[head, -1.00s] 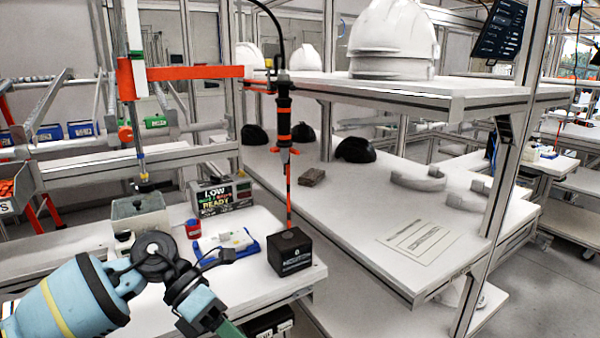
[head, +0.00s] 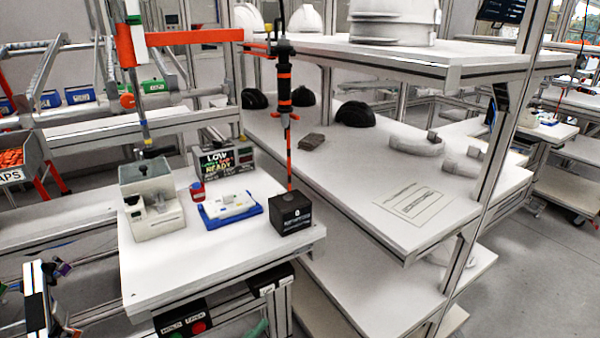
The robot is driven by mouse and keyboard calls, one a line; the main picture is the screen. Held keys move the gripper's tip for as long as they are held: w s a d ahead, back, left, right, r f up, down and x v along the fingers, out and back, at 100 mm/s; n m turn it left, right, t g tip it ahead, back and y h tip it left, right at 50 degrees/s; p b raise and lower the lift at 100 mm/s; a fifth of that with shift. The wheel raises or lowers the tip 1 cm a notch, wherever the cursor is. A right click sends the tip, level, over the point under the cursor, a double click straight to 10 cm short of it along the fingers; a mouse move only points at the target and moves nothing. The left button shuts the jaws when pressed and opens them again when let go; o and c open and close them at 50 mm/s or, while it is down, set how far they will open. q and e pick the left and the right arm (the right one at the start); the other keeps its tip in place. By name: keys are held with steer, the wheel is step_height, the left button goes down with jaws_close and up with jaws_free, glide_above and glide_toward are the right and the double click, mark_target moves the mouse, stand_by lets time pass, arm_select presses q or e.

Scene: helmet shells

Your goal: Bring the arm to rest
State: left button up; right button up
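Neither of my grippers shows in the head view, and no arm of mine is clearly in the picture. The white work table (head: 150,278) in front is clear of my arms. On it stand a grey-white fixture (head: 155,218), a blue tray (head: 233,211) with white parts, a red cup (head: 197,190), a display box reading LOW and READY (head: 222,158), and a black block (head: 290,215). An orange and black hanging tool (head: 284,95) points down at the block.
A bin of orange parts (head: 15,160) is at the left. Open floor (head: 545,275) lies at the far right.

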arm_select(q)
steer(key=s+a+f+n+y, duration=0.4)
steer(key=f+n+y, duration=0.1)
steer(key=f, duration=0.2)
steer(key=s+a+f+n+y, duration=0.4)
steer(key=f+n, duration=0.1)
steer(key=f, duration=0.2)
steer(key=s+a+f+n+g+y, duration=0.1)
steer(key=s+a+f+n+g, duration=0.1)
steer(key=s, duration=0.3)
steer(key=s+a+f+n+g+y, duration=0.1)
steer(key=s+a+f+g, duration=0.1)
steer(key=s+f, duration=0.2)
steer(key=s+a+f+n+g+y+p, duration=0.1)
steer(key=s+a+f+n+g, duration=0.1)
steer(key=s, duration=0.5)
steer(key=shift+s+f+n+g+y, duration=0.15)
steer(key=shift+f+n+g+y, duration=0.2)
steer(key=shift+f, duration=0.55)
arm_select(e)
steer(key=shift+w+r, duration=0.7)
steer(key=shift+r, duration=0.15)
